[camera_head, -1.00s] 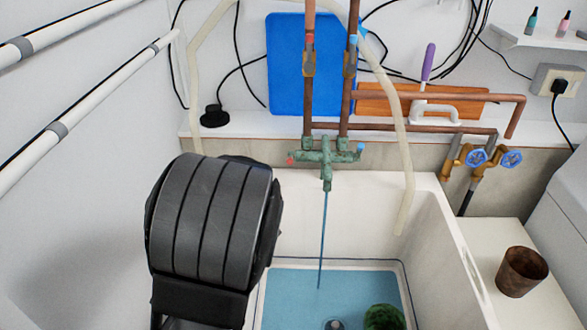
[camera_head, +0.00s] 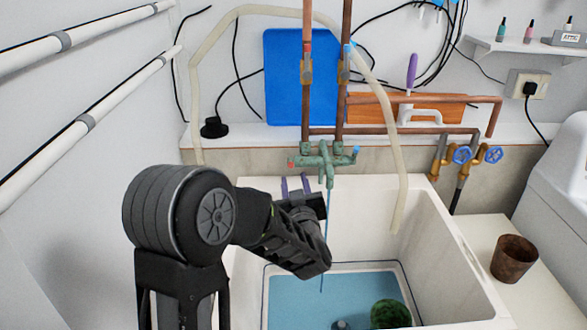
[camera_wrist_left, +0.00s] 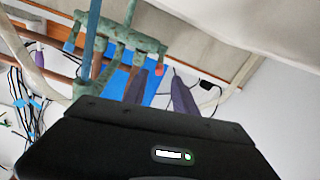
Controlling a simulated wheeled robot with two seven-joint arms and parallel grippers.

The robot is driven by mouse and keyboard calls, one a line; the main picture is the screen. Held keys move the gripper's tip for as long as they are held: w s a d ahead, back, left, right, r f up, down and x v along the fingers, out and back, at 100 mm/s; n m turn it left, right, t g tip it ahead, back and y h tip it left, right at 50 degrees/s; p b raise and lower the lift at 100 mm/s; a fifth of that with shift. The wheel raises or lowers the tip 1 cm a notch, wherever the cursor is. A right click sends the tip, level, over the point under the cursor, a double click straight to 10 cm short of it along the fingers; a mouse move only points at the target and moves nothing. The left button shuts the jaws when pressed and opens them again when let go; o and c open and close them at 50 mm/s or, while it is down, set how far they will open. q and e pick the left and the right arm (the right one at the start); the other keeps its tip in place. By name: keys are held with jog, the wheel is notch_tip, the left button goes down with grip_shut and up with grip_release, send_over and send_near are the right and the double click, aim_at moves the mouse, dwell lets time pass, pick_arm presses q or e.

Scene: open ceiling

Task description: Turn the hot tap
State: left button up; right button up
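The green, weathered tap (camera_head: 325,160) is on the wall above the sink, with a thin water stream falling from its spout. Its red-marked hot handle (camera_head: 291,163) is on the left and its blue-marked handle (camera_head: 356,151) on the right. My left gripper (camera_head: 295,184) is just below and left of the tap body, its two purple fingers apart and empty, pointing toward the wall. In the left wrist view the fingers (camera_wrist_left: 158,88) show spread, with the tap (camera_wrist_left: 120,38) beyond them, upside down. Contact with the handle is not visible. My right gripper is not in view.
The white sink (camera_head: 455,268) holds blue water (camera_head: 300,300) and a green round object (camera_head: 390,314). A pale hose (camera_head: 396,190) hangs right of the tap. Copper pipes (camera_head: 340,95) rise above it. A brown cup (camera_head: 513,258) stands on the right counter.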

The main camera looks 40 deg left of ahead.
aim_at(291, 163)
pick_arm(q)
jog(key=shift+p+x, duration=0.55)
jog(key=shift+x, duration=3.4)
jog(key=shift+c, duration=0.2)
grip_shut()
